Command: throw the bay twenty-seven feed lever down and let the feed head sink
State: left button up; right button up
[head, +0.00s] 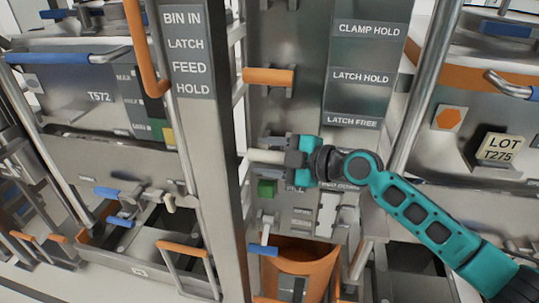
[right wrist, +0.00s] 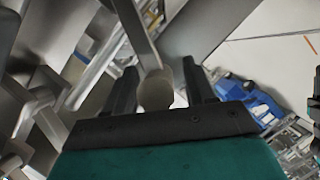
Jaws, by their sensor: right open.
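A lever with a pale cream handle (head: 266,157) sticks out to the left from the middle grey panel, beside a partly covered label whose end looks like "FEED DOWN". My right gripper (head: 291,158) is at the lever's right end. No bay number is legible, and I cannot pick out the feed head. My left gripper is not in view.
An orange-handled lever (head: 268,76) sits above on the same panel, and a blue-tipped lever (head: 262,250) below. A grey labelled post (head: 205,170) stands close on the left. An orange bin (head: 305,258) is below. A steel tube (head: 425,85) slants on the right.

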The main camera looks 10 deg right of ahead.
grip_shut()
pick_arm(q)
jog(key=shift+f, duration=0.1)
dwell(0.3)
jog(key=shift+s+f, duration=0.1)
